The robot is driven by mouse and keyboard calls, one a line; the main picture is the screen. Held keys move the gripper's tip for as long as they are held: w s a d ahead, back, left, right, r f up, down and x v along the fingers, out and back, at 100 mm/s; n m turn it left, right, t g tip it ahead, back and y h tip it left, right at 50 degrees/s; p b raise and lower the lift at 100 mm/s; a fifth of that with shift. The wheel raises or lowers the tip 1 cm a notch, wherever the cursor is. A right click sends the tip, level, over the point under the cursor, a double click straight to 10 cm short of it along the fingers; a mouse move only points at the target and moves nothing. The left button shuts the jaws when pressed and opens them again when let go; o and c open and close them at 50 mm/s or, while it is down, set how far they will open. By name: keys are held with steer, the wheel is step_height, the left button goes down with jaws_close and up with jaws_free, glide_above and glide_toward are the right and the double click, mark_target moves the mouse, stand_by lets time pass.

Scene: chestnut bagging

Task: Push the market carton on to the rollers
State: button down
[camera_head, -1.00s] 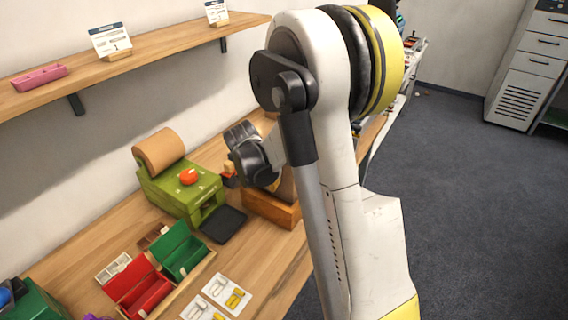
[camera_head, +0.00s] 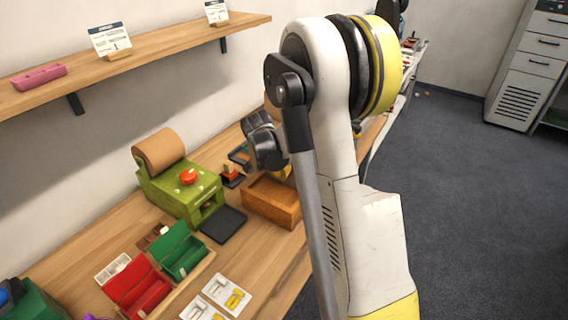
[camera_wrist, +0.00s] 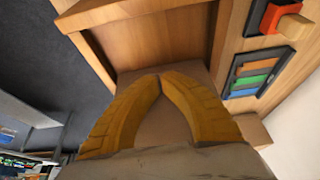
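My gripper's yellow fingers meet at their tips in the wrist view (camera_wrist: 159,76). No object shows clamped between them. A plain brown, cardboard-like surface (camera_wrist: 162,125) shows between and beyond the fingers, probably the market carton; I cannot tell whether they touch it. In the head view a small brown patch (camera_head: 271,108) shows beside my arm, perhaps the same carton, mostly hidden behind the arm. My gripper is also largely hidden there. I cannot make out the rollers in either view.
A wooden tray (camera_head: 282,194) stands on the bench near my gripper. A red stamp (camera_head: 231,174) and a colour-striped pad (camera_wrist: 254,75) lie beside it. A green machine with a brown roll (camera_head: 178,192) and red and green boxes (camera_head: 183,254) stand nearer. Grey floor lies right.

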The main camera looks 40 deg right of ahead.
steer(key=shift+w+d, duration=0.8)
steer(key=shift+d, duration=1.5)
steer(key=shift+w+d, duration=0.85)
steer(key=shift+d, duration=1.45)
steer(key=shift+w+d, duration=0.8)
steer(key=shift+d, duration=1.5)
step_height(320, 180, up, 16)
steer(key=a+p, duration=0.1)
steer(key=p, duration=0.8)
steer(key=shift+s+a, duration=0.25)
steer(key=s+a+r+n+t+y+b, duration=0.1)
steer(key=s+a+r+n, duration=0.15)
steer(key=a, duration=0.45)
steer(key=s+a+r+n+t+b, duration=0.1)
steer(key=s+a+r+n+b, duration=0.15)
steer(key=a, duration=0.45)
steer(key=s+a+r+n+t+y, duration=0.1)
steer(key=s+a+r, duration=0.1)
steer(key=s+a, duration=0.3)
steer(key=s+a+f+n+t+y+b, duration=0.1)
steer(key=s+a+f+n+b, duration=0.1)
steer(key=s+a, duration=0.5)
steer(key=s+a+f+n+t+y+b, duration=0.1)
steer(key=s+a+f+n, duration=0.3)
steer(key=a, duration=0.7)
steer(key=s+n+b, duration=0.1)
steer(key=s+n, duration=0.1)
steer(key=s, duration=0.2)
steer(key=shift+s+t, duration=0.3)
